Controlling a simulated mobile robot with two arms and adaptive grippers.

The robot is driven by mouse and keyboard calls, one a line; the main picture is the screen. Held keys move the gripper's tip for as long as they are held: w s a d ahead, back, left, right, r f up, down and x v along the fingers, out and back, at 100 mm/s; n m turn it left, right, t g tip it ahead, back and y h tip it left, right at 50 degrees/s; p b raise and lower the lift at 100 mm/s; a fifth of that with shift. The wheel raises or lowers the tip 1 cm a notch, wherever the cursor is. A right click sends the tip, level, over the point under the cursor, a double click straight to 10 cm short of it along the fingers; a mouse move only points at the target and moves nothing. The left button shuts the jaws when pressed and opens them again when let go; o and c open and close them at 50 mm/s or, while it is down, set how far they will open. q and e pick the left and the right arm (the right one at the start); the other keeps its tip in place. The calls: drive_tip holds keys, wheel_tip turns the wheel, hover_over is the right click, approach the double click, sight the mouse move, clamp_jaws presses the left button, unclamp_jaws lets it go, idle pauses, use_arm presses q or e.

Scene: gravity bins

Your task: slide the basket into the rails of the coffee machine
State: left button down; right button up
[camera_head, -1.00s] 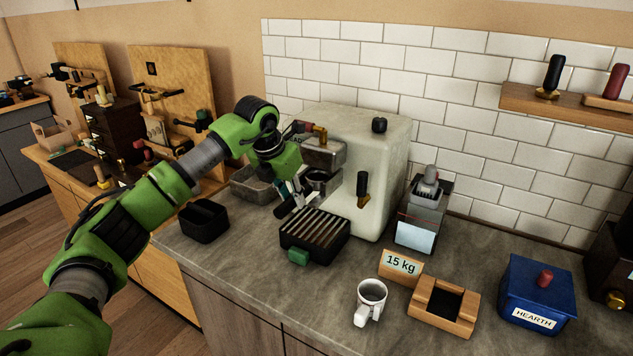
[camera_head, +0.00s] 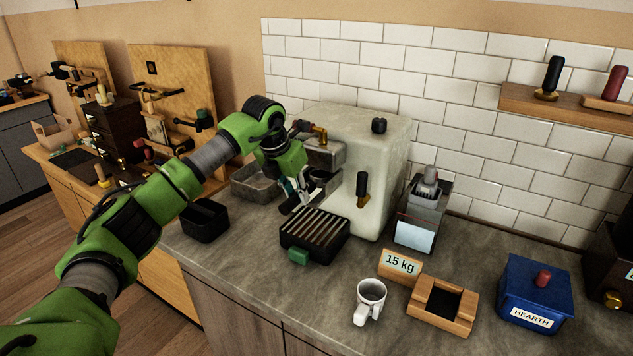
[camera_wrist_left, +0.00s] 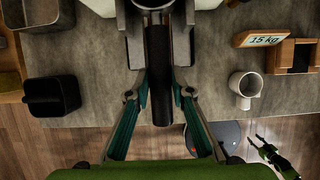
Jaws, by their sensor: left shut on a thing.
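The coffee machine (camera_head: 378,175) is a pale box on the counter, with its metal head (camera_head: 325,153) projecting left. My left gripper (camera_head: 296,196) is shut on the basket's black handle, just below and left of that head. The handle (camera_wrist_left: 159,75) runs between the fingers in the left wrist view. The metal basket (camera_wrist_left: 152,4) is cut off at that view's top edge. In the head view my gripper and the machine's head mostly hide it, so I cannot tell whether it touches the rails. My right gripper (camera_wrist_left: 257,140) appears small and open over the floor.
A slatted black drip tray (camera_head: 315,235) sits below the gripper. A black bin (camera_head: 204,221) and a grey metal pan (camera_head: 254,184) stand left. A white mug (camera_head: 370,301), wooden holder (camera_head: 442,306), grinder (camera_head: 423,213) and blue box (camera_head: 538,291) stand right. The front counter is partly clear.

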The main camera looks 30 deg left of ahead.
use_arm(q)
drive_tip(key=shift+w+d+r+p, duration=0.15)
drive_tip(key=shift+w+p, duration=0.2)
drive_tip(key=shift+w, duration=0.4)
drive_tip(key=c, duration=1.7)
unclamp_jaws()
